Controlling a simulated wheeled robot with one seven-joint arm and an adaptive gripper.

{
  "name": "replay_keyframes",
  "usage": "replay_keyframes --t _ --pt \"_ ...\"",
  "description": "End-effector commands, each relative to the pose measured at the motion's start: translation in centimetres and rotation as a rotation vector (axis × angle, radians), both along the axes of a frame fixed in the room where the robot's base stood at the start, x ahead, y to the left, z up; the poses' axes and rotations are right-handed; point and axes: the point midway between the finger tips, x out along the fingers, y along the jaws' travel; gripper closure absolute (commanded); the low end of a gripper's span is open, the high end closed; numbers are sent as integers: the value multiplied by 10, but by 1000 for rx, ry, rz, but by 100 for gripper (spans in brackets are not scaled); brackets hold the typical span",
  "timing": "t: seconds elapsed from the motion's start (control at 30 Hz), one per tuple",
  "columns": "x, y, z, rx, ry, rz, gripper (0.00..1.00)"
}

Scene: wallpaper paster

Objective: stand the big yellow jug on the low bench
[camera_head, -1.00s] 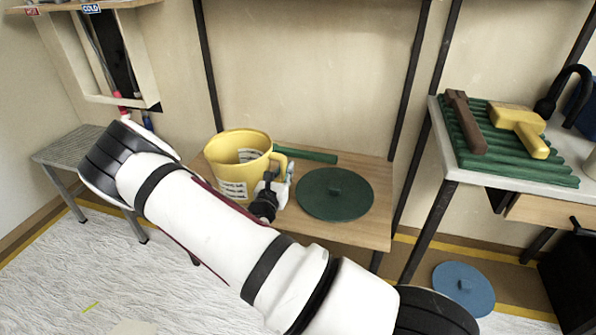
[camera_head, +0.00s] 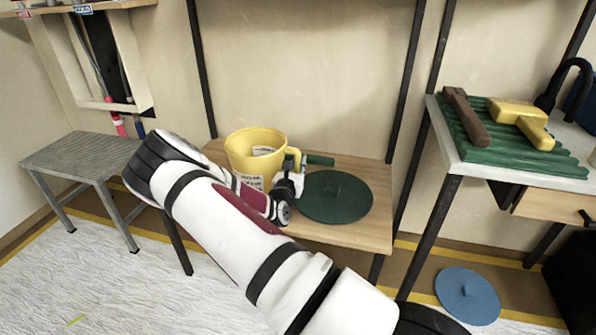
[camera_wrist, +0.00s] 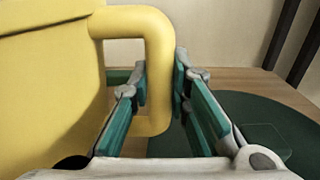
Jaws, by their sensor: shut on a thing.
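The big yellow jug (camera_head: 252,150) is over the wooden shelf (camera_head: 350,237), upright or nearly so, with its handle to the right. Its base is hidden by my arm, so I cannot tell whether it touches the shelf. My gripper (camera_head: 290,178) is at the handle, shut on it. In the wrist view the jug's body (camera_wrist: 50,80) fills the left side, and the handle (camera_wrist: 158,60) runs down between the fingers of my gripper (camera_wrist: 162,85). A low grey bench (camera_head: 80,155) stands to the left with its top bare.
A dark green round lid (camera_head: 335,197) lies right of the jug, with a green bar (camera_head: 320,160) behind. Dark posts (camera_head: 201,80) rise behind the shelf. A side table (camera_head: 450,150) at right holds a yellow tool (camera_head: 520,118). A blue disc (camera_head: 467,295) lies on the floor.

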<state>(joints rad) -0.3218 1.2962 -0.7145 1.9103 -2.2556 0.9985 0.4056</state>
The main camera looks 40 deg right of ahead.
Motion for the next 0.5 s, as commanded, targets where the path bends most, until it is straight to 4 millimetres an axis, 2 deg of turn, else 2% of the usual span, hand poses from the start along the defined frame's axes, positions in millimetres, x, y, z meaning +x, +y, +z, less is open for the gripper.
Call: replay_keyframes --t 0.47,0.5 --pt "0 -1 -7 -2 -9 -1 100" --pt "0 -1 -8 -1 -3 -1 76"
